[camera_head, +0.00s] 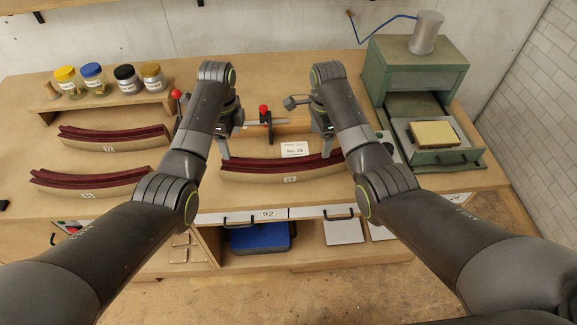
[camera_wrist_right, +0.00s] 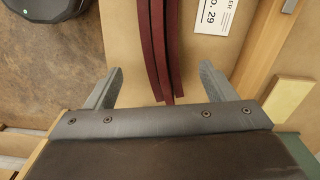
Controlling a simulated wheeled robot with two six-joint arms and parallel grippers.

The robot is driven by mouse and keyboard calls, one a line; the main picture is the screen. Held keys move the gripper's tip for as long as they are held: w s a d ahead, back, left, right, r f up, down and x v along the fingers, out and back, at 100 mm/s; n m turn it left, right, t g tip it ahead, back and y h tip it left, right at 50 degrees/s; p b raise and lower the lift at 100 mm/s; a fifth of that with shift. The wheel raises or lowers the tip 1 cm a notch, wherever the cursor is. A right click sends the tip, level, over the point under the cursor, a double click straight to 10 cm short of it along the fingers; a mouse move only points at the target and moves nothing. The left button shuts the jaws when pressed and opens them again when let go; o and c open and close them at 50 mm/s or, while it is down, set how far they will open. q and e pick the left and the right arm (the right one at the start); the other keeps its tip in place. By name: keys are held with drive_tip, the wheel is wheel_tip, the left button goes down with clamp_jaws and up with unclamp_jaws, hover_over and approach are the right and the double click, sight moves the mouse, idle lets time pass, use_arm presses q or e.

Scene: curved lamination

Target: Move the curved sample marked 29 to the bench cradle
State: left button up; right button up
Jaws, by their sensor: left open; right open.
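The curved sample marked 29 (camera_head: 262,171) is a dark red layered strip along a pale wooden curved form, near the bench's front edge. A white No. 29 card (camera_head: 294,149) lies behind it. My left gripper (camera_head: 223,150) is open at its left end; the contact there is unclear. My right gripper (camera_head: 328,145) is open at its right end. In the right wrist view the right gripper's fingers (camera_wrist_right: 160,88) stand apart on either side of the red layers (camera_wrist_right: 157,45), with gaps at both sides. I cannot tell which piece is the bench cradle.
Two other curved samples (camera_head: 115,140) (camera_head: 90,183) lie at left. Jars (camera_head: 95,77) stand on a shelf behind them. A red-knobbed clamp (camera_head: 265,118) stands behind the 29 sample. A green press (camera_head: 418,65) with a yellow block (camera_head: 434,134) stands at right.

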sight(236, 159)
use_arm(q)
wheel_tip(236, 159, down, 12)
drive_tip(key=shift+f, duration=0.1)
use_arm(e)
wheel_tip(236, 159, down, 12)
drive_tip(key=shift+f, duration=0.1)
use_arm(q)
drive_tip(key=c, duration=1.5)
use_arm(e)
drive_tip(key=c, duration=1.5)
